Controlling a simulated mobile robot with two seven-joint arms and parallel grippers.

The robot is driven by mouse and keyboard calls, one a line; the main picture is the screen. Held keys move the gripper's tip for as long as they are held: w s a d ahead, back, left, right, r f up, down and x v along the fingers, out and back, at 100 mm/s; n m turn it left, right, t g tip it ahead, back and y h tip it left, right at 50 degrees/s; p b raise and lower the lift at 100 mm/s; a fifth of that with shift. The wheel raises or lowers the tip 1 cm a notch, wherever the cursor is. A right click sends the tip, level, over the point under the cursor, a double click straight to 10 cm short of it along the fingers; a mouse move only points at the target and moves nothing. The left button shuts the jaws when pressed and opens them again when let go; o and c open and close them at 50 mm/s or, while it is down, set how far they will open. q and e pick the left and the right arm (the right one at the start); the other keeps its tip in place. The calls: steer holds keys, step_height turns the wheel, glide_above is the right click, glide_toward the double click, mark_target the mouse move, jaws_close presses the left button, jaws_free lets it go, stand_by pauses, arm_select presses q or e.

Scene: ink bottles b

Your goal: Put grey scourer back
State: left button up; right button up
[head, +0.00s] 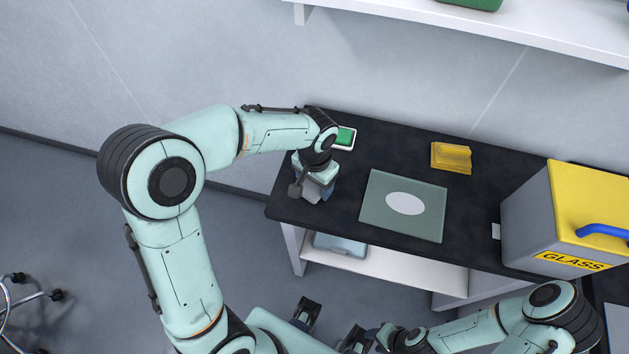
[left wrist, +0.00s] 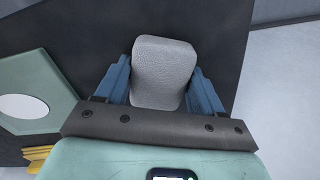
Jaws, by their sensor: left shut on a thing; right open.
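The grey scourer (left wrist: 163,70) is a rounded light-grey block in the left wrist view. My left gripper (left wrist: 162,88) is shut on it, with a blue finger at each side. In the head view my left gripper (head: 314,192) is over the left end of the black worktop, and the arm hides much of what it holds. I cannot tell whether the scourer touches the worktop. My right gripper (head: 331,322) is open and empty, low in front of the bench.
A white-rimmed green item (head: 345,138) lies behind my left gripper. A green mat (head: 427,223) with a white oval, a yellow stack (head: 451,157) and a grey bin with a yellow lid (head: 583,205) stand further right. A shelf (head: 400,272) is below.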

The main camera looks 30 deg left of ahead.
arm_select(q)
steer(key=shift+f, duration=0.2)
steer(key=o, duration=1)
steer(key=shift+r, duration=0.2)
steer(key=shift+r, duration=0.3)
step_height(320, 180, up, 12)
steer(key=p, duration=0.1)
steer(key=shift+f+p, duration=0.25)
steer(key=shift+p, duration=0.1)
steer(key=shift+d, duration=0.1)
